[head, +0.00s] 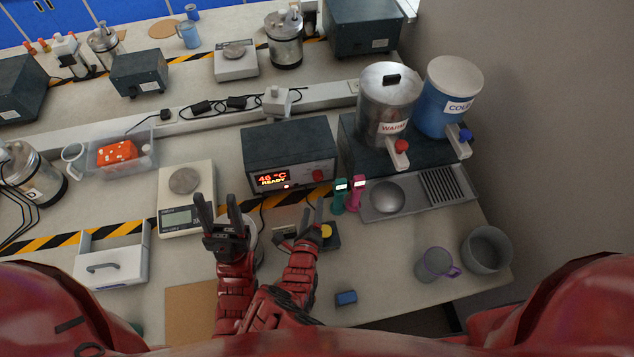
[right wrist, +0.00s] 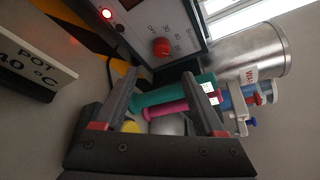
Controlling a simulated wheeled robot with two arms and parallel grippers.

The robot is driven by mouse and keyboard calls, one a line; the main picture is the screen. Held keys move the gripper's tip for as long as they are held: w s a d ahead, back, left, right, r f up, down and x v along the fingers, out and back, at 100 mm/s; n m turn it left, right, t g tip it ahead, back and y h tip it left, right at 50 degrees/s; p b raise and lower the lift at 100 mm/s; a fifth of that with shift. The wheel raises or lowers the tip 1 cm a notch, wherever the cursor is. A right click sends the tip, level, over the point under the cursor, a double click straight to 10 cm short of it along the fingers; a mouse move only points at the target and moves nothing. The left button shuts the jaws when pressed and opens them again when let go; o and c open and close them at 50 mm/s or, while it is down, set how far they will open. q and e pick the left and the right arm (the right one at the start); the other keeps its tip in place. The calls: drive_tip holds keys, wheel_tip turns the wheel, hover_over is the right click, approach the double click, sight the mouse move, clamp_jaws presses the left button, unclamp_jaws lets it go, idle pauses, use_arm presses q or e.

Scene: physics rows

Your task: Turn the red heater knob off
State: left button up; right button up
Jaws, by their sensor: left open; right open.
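The heater (head: 288,147) is a dark box with a pale front panel and a lit display reading about 40 °C READY. Its red knob (head: 318,175) is at the panel's right; the right wrist view also shows the knob (right wrist: 161,48), beside printed OFF and number marks. I cannot tell where its pointer sits. A red lamp (right wrist: 106,14) glows on the panel. My right gripper (head: 312,214) is open and empty, in front of and below the knob, apart from it; its fingers show in the right wrist view (right wrist: 158,90). My left gripper (head: 218,207) is open, left of it, near the scale.
Green (head: 338,197) and pink (head: 356,193) handled items stand close right of my right gripper. A scale (head: 187,210) is at left. A drip tray (head: 415,194) and the WARM urn (head: 386,105) are at right. A blue block (head: 346,298) lies near the front edge.

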sight(318, 179)
drive_tip(key=b+x, duration=0.2)
drive_tip(key=x, duration=0.5)
drive_tip(key=shift+w+f+b, duration=0.15)
drive_tip(key=shift+b, duration=0.2)
drive_tip(key=shift+r+x, duration=0.25)
drive_tip(key=shift+x, duration=0.75)
drive_tip(key=shift+w+f, duration=0.15)
drive_tip(key=shift+w, duration=0.5)
drive_tip(key=shift+c, duration=0.4)
